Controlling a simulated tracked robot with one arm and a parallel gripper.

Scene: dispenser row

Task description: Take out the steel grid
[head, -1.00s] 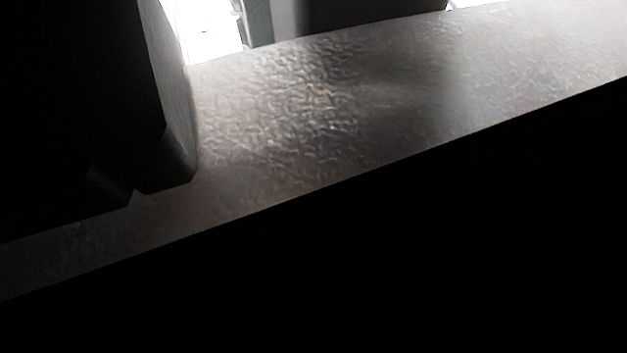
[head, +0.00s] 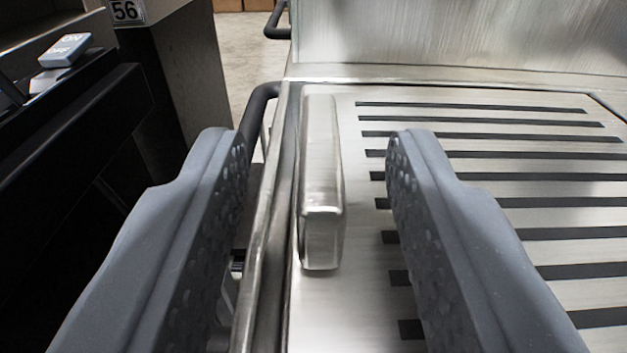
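The steel grid (head: 480,145) is a brushed metal plate with several dark slots, lying flat in a metal surround on the right. A raised steel handle (head: 322,170) stands along its left edge. My gripper (head: 315,150) is open. Its two grey fingers, with dimpled inner faces, lie either side of the handle and are apart from it. The left finger is over the frame's left edge and the right finger is over the slotted plate. The right finger hides part of the slots. The near end of the grid is out of view.
A steel back wall (head: 440,40) rises behind the grid. A black rail (head: 262,92) runs along the left side. Floor shows between the machines.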

